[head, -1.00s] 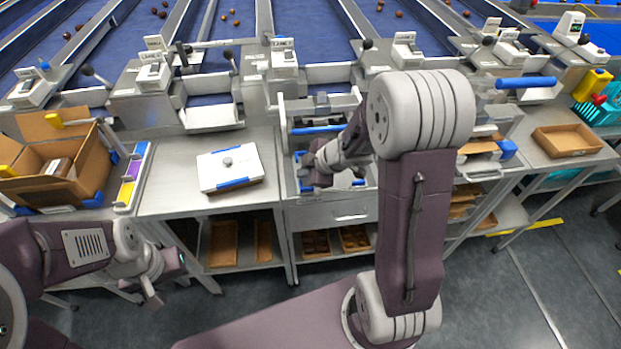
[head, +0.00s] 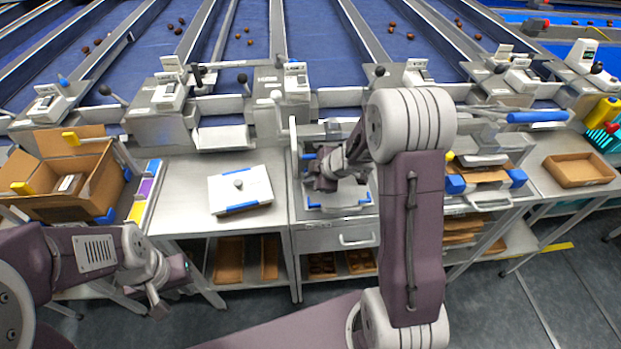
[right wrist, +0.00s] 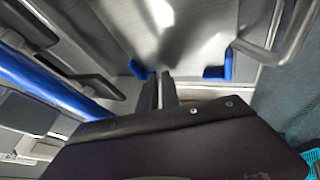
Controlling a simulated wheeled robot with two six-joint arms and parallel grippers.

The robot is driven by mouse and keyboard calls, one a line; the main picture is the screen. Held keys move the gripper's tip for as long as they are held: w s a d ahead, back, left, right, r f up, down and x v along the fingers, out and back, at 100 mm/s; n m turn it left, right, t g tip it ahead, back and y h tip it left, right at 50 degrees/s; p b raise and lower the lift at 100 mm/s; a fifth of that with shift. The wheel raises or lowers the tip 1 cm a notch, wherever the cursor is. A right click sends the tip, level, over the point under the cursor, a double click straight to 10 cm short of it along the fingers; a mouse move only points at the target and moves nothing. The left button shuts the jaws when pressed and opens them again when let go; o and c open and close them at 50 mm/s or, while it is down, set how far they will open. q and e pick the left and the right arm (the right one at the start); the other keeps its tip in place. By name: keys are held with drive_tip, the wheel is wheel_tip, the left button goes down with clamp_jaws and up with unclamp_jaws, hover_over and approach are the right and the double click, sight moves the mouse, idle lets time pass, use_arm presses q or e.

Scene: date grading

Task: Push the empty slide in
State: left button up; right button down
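The slide (head: 345,204) is a flat metal tray with blue corner pieces, standing out at the front of the centre station. Its visible surface looks bare. The right wrist view shows its grey plate (right wrist: 185,45) and two blue corners. My right gripper (head: 325,182) is over the slide and hides part of it. In the right wrist view its two dark fingertips (right wrist: 159,88) are close together with nothing seen between them; contact with the slide cannot be told. My left gripper (head: 165,290) hangs in front of the bench at left, away from the slide; its fingers are unclear.
A white lid-like plate (head: 240,189) lies on the bench left of the station. A cardboard box (head: 62,178) stands further left. A blue bar (right wrist: 50,85) runs close by in the right wrist view. A brown tray (head: 578,171) is at right.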

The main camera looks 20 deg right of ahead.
drive_tip(key=shift+s, duration=0.35)
drive_tip(key=p+v, duration=0.4)
drive_tip(key=v, duration=0.5)
